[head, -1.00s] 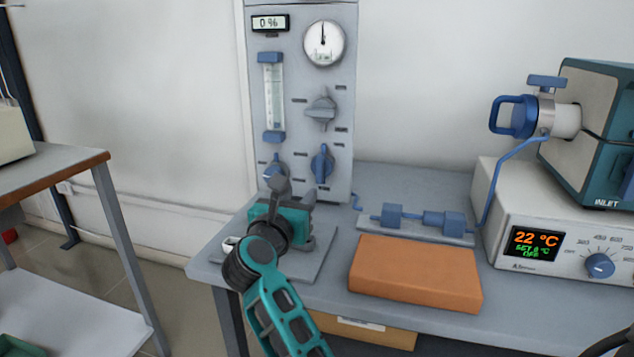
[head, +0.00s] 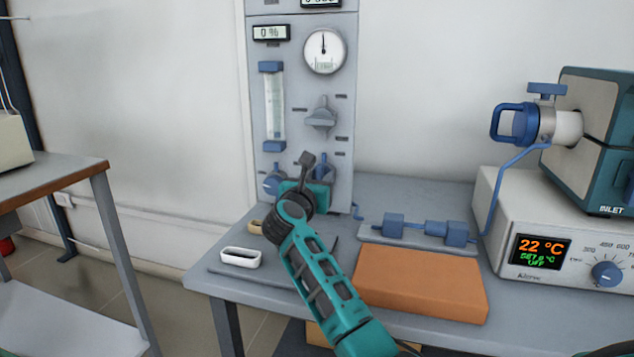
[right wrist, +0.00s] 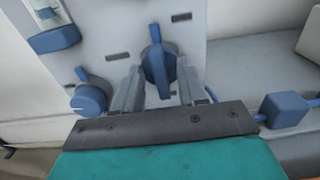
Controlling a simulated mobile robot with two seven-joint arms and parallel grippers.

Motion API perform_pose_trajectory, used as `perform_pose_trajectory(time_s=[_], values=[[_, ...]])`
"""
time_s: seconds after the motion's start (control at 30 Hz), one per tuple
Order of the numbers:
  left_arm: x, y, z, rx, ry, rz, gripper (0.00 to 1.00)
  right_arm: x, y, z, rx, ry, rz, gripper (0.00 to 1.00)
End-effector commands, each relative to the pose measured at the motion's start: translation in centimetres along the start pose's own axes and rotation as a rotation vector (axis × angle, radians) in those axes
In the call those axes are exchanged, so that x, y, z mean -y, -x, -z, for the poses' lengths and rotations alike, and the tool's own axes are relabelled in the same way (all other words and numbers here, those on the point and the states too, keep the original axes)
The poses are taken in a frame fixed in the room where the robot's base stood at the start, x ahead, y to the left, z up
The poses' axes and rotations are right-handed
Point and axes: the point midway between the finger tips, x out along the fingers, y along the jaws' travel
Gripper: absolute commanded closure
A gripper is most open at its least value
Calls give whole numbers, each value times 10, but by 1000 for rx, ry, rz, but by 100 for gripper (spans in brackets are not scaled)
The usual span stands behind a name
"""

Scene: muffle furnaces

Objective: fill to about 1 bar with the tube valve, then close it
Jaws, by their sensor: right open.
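The tall grey panel (head: 300,95) carries a round white gauge (head: 324,51) with its needle pointing about straight up. Low on the panel are a left blue knob (head: 272,183) and a right blue knob (head: 322,167); their labels are too small to read, so I cannot tell which is the tube valve. My right gripper (head: 308,163) is open in front of the right knob. In the right wrist view the right knob (right wrist: 158,62) shows between and beyond the open fingers (right wrist: 160,85), its handle roughly upright. Contact cannot be told. My left gripper is not in view.
A grey selector (head: 320,116) sits above the knobs. A flow tube (head: 274,105) and a 0 % display (head: 271,33) are at the left. An orange block (head: 420,283), a white dish (head: 241,257) and blue inline fittings (head: 425,230) are on the bench. A furnace with a blue-handled fitting (head: 515,119) stands right.

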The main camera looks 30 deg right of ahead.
Motion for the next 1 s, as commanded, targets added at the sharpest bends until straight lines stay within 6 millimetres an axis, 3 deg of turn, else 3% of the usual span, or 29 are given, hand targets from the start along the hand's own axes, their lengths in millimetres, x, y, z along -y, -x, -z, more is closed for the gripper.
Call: perform_pose_trajectory(time_s=[0.17,0.57,1.0], values=[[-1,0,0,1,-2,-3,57,0,0,0,1,0,0,60],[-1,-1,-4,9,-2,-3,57,0,0,0,0,0,0,99],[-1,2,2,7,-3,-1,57,0,0,-2,-1,31,0,100]])
